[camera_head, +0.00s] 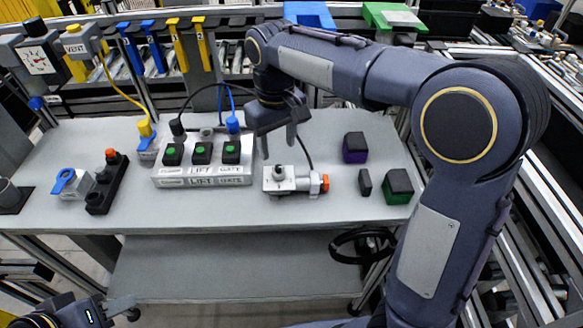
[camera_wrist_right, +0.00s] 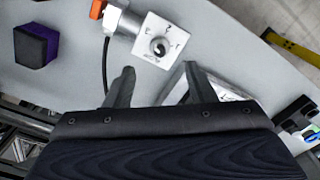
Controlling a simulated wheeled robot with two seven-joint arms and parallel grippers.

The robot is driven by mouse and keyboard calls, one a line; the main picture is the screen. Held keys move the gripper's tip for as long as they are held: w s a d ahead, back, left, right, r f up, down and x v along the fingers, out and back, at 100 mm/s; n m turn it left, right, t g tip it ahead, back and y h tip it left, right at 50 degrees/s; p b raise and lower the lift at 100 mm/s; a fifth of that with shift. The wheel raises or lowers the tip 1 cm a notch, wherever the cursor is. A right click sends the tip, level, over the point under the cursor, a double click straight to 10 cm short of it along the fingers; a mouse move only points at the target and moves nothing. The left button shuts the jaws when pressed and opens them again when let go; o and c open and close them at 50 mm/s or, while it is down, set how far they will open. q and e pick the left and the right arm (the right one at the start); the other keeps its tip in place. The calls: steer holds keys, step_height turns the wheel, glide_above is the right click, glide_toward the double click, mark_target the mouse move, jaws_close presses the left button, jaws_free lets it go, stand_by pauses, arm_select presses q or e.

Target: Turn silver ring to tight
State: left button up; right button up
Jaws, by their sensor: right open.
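A silver-white block with a dial marked around a dark round knob (camera_head: 279,172) lies on the grey table. The wrist view shows its dial face (camera_wrist_right: 160,44). A silver ring (camera_head: 313,183) sits between the block and an orange end cap (camera_head: 325,183); it also shows in the right wrist view (camera_wrist_right: 124,22). My right gripper (camera_head: 278,145) points down just above the block, open and empty, apart from it. Its two fingers (camera_wrist_right: 158,86) show below the dial in the wrist view.
A button box (camera_head: 203,178) with several green buttons stands left of the block. A dark socket strip (camera_head: 107,185) is farther left. A purple-and-black cube (camera_head: 355,148), a dark slab (camera_head: 365,182) and a green-and-black cube (camera_head: 398,186) stand right. The table front is clear; a cable runs behind the block.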

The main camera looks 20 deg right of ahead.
mark_target(278, 166)
step_height(278, 166, down, 8)
steer(key=shift+r, duration=0.15)
stand_by(0.3)
steer(key=c, duration=1)
